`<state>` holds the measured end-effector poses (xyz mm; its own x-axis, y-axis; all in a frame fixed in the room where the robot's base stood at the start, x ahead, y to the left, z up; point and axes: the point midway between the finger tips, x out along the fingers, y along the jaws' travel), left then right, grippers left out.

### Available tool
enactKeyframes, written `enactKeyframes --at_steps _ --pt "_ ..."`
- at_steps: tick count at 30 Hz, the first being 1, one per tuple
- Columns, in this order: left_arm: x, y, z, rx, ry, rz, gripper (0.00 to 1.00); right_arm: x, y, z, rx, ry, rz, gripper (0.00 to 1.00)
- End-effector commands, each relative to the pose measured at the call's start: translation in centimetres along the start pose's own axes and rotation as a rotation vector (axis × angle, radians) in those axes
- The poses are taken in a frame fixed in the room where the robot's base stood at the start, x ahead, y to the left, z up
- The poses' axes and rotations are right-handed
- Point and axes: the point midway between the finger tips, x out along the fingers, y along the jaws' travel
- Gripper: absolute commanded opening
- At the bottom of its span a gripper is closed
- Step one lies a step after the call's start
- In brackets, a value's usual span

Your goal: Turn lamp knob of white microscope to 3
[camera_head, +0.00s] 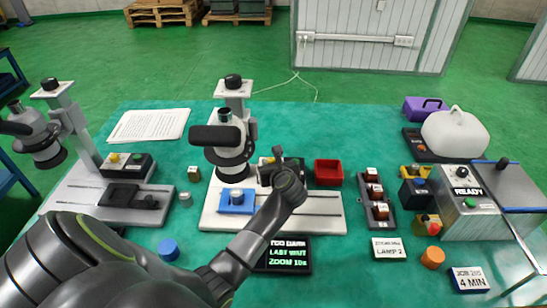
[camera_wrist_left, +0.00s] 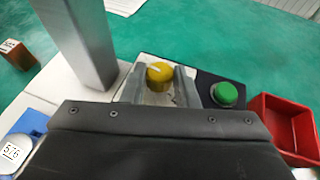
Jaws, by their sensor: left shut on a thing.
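The white microscope (camera_head: 232,120) stands upright in the middle of the table on a pale base, with a blue block (camera_head: 237,200) on its stage. Its lamp box (camera_head: 264,178) sits on the base, mostly hidden by my left gripper (camera_head: 275,162). In the left wrist view the yellow lamp knob (camera_wrist_left: 160,72) has a pale pointer line and stands between the fingers of my left gripper (camera_wrist_left: 160,88), which is shut on it. A green button (camera_wrist_left: 225,95) is right of the knob. The scale numbers are not readable. My right gripper is not in view.
A dark screen (camera_head: 283,255) reads "TOO DARK". A card (camera_head: 389,248) reads "LAMP 2". A red tray (camera_head: 328,172) sits close right of the lamp box. A second microscope (camera_head: 66,125) stands at left. The microscope's column (camera_wrist_left: 78,40) is close to my left gripper.

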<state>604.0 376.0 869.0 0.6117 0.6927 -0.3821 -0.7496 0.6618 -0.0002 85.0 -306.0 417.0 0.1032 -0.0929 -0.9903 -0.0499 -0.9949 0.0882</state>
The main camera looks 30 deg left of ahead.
Motion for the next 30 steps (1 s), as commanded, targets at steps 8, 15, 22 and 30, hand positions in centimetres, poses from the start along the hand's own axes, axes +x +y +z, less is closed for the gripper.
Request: enactKeyframes --at_steps 8,15,22,30 --pt "-0.1 0.5 0.5 0.085 0.001 -0.199 0.04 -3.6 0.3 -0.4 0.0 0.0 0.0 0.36" --pt "0.0 0.7 0.4 0.13 0.001 -0.31 0.04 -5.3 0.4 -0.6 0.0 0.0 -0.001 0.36" --pt "0.1 0.7 0.1 0.149 0.001 -0.357 0.04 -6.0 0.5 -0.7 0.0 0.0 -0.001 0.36" --pt "0.1 0.6 0.1 0.151 0.0 -0.368 0.04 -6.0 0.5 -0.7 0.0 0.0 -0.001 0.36"
